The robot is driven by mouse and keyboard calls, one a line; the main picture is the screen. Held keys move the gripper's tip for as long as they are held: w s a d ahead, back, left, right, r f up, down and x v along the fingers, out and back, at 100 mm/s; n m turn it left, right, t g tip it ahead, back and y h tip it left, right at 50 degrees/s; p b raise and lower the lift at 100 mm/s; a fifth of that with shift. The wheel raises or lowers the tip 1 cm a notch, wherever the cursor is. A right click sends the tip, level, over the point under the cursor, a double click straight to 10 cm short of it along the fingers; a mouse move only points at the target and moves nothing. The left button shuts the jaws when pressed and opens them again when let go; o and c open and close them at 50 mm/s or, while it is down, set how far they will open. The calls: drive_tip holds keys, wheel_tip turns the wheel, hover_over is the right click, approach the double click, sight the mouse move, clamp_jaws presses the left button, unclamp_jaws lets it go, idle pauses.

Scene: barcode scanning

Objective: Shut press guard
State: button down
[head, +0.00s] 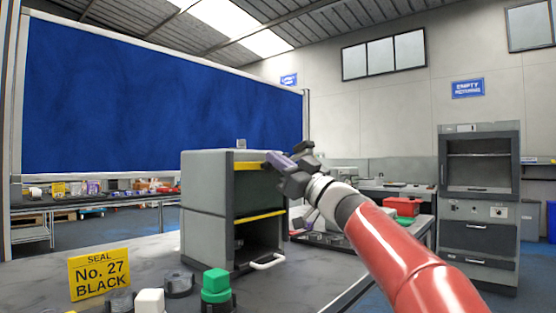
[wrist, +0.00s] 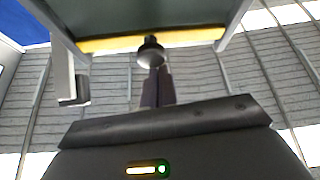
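The press (head: 207,205) is a grey box on the worktop, with a dark opening low in its front. Its guard (head: 258,192) is a dark panel between two yellow strips, and its lower edge stands above the opening, so the front is partly uncovered. My gripper (head: 273,160) is at the upper yellow strip, at the press's top front. In the wrist view, its dark purple fingers (wrist: 157,85) are close together and point at a round black knob (wrist: 150,51) by a yellow bar (wrist: 110,44). I cannot tell whether they touch the knob.
A white handle (head: 268,262) sticks out at the press's base. On the worktop (head: 330,270) stand a yellow sign (head: 100,274), a green block (head: 215,283), a white block (head: 149,301) and dark round holders (head: 179,284). A grey cabinet (head: 478,235) stands at right.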

sight(260, 188)
wheel_tip(260, 188, down, 9)
drive_tip(key=b, duration=0.4)
drive_tip(key=shift+b, duration=0.35)
drive_tip(key=shift+w+f, duration=0.1)
